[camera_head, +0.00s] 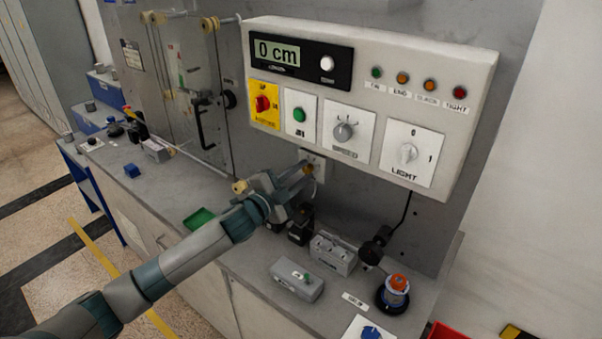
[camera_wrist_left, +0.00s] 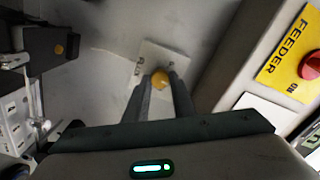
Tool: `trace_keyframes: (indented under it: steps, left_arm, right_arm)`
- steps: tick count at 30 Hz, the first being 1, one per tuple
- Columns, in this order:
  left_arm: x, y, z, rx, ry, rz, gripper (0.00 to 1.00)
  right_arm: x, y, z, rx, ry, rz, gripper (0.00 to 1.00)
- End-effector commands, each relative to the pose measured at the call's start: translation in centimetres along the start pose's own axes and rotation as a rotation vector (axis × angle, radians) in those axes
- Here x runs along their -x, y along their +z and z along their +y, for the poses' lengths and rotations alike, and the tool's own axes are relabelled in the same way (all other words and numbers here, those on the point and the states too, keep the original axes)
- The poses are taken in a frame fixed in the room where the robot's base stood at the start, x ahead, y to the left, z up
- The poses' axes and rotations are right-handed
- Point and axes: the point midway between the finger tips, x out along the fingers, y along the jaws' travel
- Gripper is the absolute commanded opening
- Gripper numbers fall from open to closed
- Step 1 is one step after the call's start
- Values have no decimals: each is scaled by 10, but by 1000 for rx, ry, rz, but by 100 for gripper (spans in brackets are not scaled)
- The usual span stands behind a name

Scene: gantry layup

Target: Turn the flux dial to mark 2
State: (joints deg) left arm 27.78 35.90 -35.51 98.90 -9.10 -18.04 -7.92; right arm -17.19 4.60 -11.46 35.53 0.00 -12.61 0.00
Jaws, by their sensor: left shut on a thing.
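A small yellow-orange knob (camera_wrist_left: 160,78) on a pale plate (camera_wrist_left: 149,57) sits low on the grey wall; it appears to be the flux dial. Its plate also shows in the head view (camera_head: 318,160), just below the control box and partly hidden by my gripper. My left gripper (camera_wrist_left: 161,92) is shut on the knob, with one finger on each side. In the head view my left gripper (camera_head: 304,174) reaches the plate from the lower left. The markings are too small to read, so I cannot tell the dial's setting. My right gripper is not in view.
The control box (camera_head: 470,70) juts out above my left gripper, with a yellow feeder switch (camera_head: 264,104) and speed knob (camera_head: 344,131).

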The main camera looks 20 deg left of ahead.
Motion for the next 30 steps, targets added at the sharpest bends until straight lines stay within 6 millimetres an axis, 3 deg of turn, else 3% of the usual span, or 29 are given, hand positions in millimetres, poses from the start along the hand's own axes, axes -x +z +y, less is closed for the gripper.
trace_keyframes:
  steps: [12, 30]
  left_arm:
    - [0, -1, 0, -270, 0, 1, 1]
    - [0, 0, 1, -319, 0, 1, 1]
  right_arm:
    - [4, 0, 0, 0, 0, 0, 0]
    - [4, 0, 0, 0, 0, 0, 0]
